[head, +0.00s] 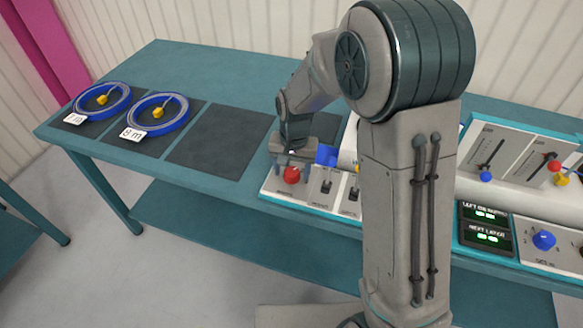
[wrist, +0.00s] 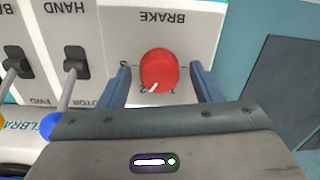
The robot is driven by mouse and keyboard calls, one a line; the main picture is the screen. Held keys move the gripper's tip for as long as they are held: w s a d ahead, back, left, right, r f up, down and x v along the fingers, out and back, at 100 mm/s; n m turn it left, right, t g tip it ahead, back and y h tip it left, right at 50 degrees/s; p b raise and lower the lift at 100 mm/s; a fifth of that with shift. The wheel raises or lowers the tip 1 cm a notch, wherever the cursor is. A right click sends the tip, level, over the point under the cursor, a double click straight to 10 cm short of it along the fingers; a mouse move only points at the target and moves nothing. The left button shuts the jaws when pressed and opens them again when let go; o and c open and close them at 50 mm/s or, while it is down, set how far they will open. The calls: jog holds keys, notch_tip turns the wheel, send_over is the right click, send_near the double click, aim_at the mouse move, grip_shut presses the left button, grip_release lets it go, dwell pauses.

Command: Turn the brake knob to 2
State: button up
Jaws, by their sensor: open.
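The red brake knob (head: 291,175) is on the white panel below my gripper (head: 293,160). In the wrist view the red knob (wrist: 159,68) lies between the two blue fingers of my gripper (wrist: 162,85), with a gap on each side. The panel and its BRAKE label (wrist: 166,18) appear upside down there. The knob's white pointer (wrist: 154,87) points down and slightly left in that view, toward my palm. The scale numbers are partly hidden by my gripper and too small to read surely. The jaws are open.
Lever switches (wrist: 75,62) stand beside the knob, one under a HAND label. Blue-rimmed reels (head: 158,111) lie on dark mats at the left of the teal table (head: 210,62). An empty mat (head: 220,141) is left of my gripper. A blue knob (head: 543,240) and sliders are right.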

aim_at(294, 171)
jog(key=shift+r, duration=0.1)
notch_tip(294, 171, up, 14)
jog(key=shift+d, duration=0.3)
jog(key=shift+f, duration=0.2)
